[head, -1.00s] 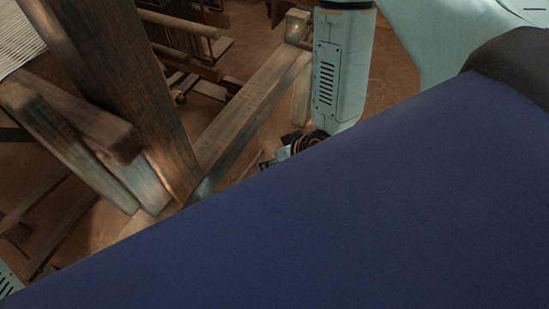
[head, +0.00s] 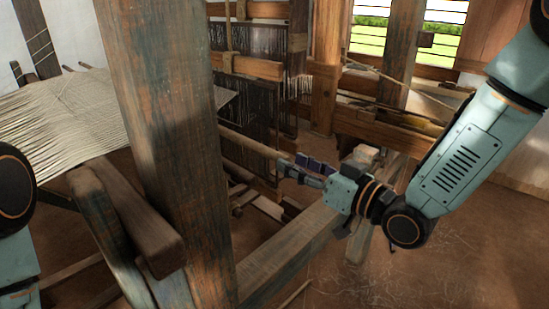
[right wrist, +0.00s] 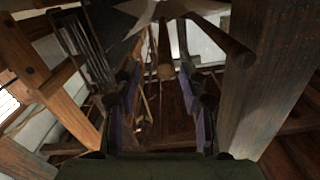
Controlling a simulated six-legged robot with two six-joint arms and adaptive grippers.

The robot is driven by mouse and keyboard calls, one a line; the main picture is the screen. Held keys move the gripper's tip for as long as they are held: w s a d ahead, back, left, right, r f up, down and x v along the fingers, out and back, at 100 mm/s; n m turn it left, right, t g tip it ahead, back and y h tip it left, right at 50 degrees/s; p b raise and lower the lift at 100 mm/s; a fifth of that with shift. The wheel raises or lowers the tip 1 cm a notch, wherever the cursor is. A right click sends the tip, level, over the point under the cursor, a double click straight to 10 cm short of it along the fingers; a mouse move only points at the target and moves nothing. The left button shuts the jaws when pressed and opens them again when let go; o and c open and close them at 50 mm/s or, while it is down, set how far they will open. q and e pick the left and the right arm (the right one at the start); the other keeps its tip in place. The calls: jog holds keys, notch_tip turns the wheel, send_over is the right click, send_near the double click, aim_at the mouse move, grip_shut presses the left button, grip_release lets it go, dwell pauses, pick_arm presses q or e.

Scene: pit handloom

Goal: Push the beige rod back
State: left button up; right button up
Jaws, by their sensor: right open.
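The beige rod (head: 246,143) juts out from behind the thick worn post in the head view, and its near end reaches my right gripper (head: 290,166). I cannot tell whether the gripper touches the rod. The rod's far part is hidden behind the post in the head view. My left arm shows only at the left edge, and its gripper is out of the picture.
The thick upright post (head: 165,130) stands left of my right gripper. A low slanting beam (head: 290,250) runs below it. Pale warp threads (head: 60,120) stretch at the left. Dark heddles (head: 245,105) hang behind the rod. Bare floor (head: 400,275) is open at the lower right.

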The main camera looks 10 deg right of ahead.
aim_at(267, 148)
jog(key=shift+a+r, duration=0.2)
jog(key=shift+r, duration=0.1)
jog(key=x, duration=0.5)
jog(key=shift+w+a+f, duration=0.15)
jog(key=shift+a, duration=0.15)
jog(key=shift+w+a, duration=0.5)
jog(key=shift+w, duration=0.55)
jog(key=shift+s, duration=0.1)
jog(key=shift+s+a, duration=0.1)
jog(key=shift+s, duration=0.05)
jog(key=c, duration=0.3)
grip_shut()
